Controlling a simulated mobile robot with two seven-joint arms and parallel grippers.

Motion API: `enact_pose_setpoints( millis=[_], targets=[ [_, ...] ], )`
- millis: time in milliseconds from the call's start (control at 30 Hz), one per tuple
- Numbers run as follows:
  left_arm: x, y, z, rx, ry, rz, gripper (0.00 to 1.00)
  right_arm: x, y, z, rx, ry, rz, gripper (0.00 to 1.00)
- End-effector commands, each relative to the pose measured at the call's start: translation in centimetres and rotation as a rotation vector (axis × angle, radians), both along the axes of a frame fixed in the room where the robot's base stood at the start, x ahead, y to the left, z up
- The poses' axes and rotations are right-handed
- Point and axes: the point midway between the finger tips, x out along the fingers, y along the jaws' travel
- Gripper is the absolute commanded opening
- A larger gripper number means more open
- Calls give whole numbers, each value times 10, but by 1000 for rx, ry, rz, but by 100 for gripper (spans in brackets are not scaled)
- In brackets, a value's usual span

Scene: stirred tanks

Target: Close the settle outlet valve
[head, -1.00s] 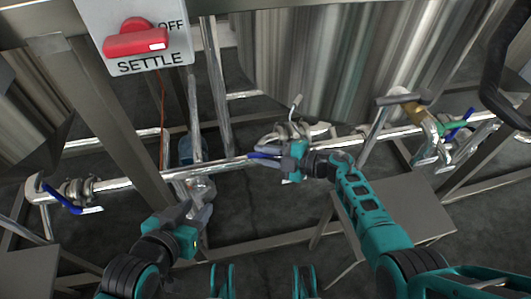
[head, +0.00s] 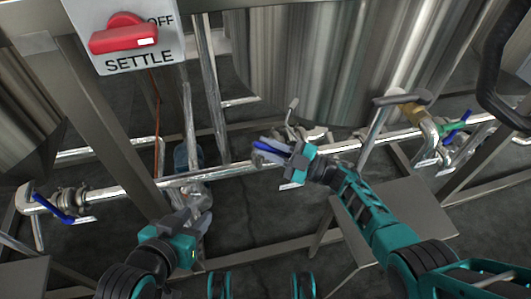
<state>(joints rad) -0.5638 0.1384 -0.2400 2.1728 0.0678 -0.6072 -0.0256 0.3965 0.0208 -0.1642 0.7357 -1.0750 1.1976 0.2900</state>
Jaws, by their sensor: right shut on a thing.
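The settle valve sits on the pipe below the middle tank, its metal body (head: 310,135) partly hidden behind my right gripper. My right gripper (head: 272,151) is shut on its blue handle (head: 268,147), which points left, slightly tilted and close to the line of the pipe. My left gripper (head: 204,207) hangs low by a metal pipe fitting (head: 193,190). I cannot tell how far its fingers are apart. A panel (head: 165,55) marked SETTLE and OFF carries a red knob (head: 123,39) lying sideways, its white mark at the right end.
A long pipe (head: 120,192) crosses the scene. Another blue-handled valve (head: 52,208) is at left, and a blue-handled valve (head: 457,126) with green is at right. A grey post (head: 105,125) stands left of my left gripper. A grey platform (head: 420,205) lies under my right arm.

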Motion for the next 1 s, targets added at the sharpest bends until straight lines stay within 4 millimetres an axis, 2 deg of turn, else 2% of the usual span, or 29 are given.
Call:
enact_pose_setpoints(
  millis=[300,800,833,1000],
  targets=[
    [1,0,0,-2,0,1,39,2,-8,8,116,23,-1,0],
    [-1,0,-1,-2,3,3,39,2,-10,9,133,26,-3,0],
    [-1,0,-1,-3,4,3,39,2,-10,9,133,26,-3,24],
    [-3,0,-3,-2,9,4,39,2,-9,9,133,27,-2,40]
  ],
)
